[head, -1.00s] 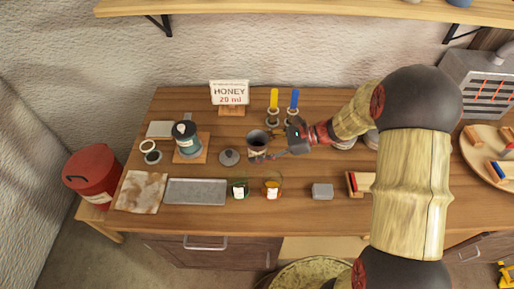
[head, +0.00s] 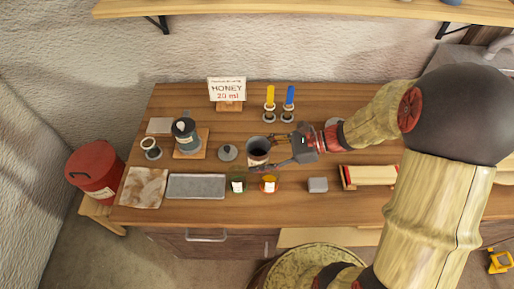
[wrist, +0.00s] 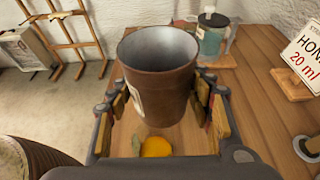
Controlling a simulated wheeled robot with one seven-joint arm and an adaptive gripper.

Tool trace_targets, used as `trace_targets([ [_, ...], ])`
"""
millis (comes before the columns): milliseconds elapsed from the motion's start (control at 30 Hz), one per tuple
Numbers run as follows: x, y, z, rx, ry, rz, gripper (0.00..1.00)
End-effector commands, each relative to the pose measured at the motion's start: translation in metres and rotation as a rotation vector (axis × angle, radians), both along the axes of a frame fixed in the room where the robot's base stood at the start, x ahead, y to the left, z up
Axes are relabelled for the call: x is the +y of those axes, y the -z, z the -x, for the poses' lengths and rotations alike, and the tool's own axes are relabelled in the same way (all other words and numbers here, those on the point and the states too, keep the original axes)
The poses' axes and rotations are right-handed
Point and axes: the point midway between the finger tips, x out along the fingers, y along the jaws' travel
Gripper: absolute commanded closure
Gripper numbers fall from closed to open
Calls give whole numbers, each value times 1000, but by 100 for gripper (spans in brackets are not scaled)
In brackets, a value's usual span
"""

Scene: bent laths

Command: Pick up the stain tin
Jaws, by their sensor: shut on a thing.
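The stain tin (head: 257,151) is a brown, open-topped can with a pale label. The tin's base looks clear of the bench in the wrist view, but the height of the gap is hard to judge.
A round grey lid (head: 227,153) lies left of the tin. A green jar (head: 237,185) and an amber jar (head: 269,185) stand in front. A blue-grey container (head: 186,137) is on a board at left. Two brush stands (head: 279,112) and a honey sign (head: 227,90) are behind.

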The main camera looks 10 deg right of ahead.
Motion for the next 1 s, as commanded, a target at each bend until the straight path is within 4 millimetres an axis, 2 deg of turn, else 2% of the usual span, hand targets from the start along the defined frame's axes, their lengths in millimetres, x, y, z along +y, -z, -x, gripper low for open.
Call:
trace_targets([
  [400, 2, -13, 26, -1, 2, 0, 80],
  [1000, 2, -15, 34, 0, 1, 0, 80],
])
